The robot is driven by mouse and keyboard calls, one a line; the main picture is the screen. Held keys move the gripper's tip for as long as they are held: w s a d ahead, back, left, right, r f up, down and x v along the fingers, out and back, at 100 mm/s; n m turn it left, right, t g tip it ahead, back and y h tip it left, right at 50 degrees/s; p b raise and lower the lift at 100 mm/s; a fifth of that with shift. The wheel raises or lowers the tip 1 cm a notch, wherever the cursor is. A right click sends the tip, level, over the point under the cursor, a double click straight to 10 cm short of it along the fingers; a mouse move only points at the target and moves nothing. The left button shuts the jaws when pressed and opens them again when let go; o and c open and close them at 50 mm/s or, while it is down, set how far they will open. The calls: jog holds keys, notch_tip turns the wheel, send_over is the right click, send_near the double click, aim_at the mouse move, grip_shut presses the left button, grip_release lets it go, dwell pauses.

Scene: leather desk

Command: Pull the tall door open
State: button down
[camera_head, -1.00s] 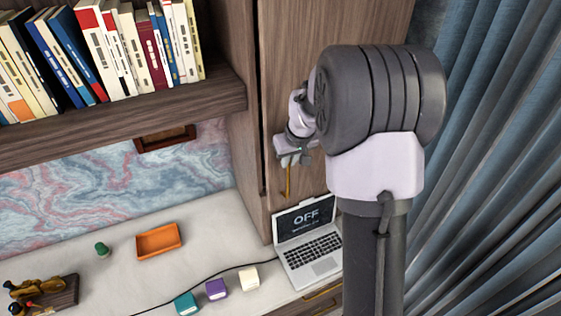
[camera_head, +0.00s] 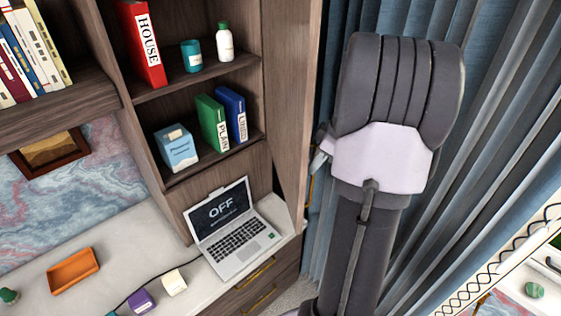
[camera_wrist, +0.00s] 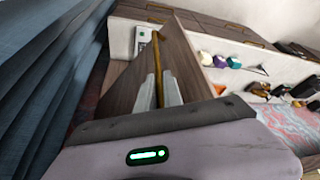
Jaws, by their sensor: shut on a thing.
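The tall door (camera_head: 292,100) is a wooden panel standing swung open, seen nearly edge-on in the head view. The tall cabinet's shelves show beside it. The door's thin brass handle (camera_head: 309,190) is on the far right side of the panel; it also shows in the wrist view (camera_wrist: 158,65). My gripper (camera_head: 318,163) is at the handle, mostly hidden behind my arm in the head view. In the wrist view, my two pale fingertips (camera_wrist: 158,92) are on either side of the handle, shut on it.
The cabinet holds a red binder (camera_head: 142,45), a teal cup (camera_head: 191,56), a white bottle (camera_head: 224,42) and green and blue books. A laptop (camera_head: 228,230) stands on the desk below. Blue curtains (camera_head: 510,110) hang close to the right of my arm.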

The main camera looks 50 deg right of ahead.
jog(key=s+d+n+y+p, duration=0.1)
jog(key=s+d+p, duration=0.3)
jog(key=d, duration=0.4)
jog(key=shift+d+n, duration=0.35)
jog(key=shift+n, duration=0.35)
jog(key=c, duration=1.5)
grip_release()
jog(key=shift+w+g, duration=0.1)
jog(key=shift+g, duration=0.2)
jog(key=p+v, duration=0.1)
jog(key=v, duration=1.6)
jog(key=shift+a+r+p, duration=0.1)
jog(key=shift+r+p, duration=0.1)
jog(key=shift+p, duration=0.15)
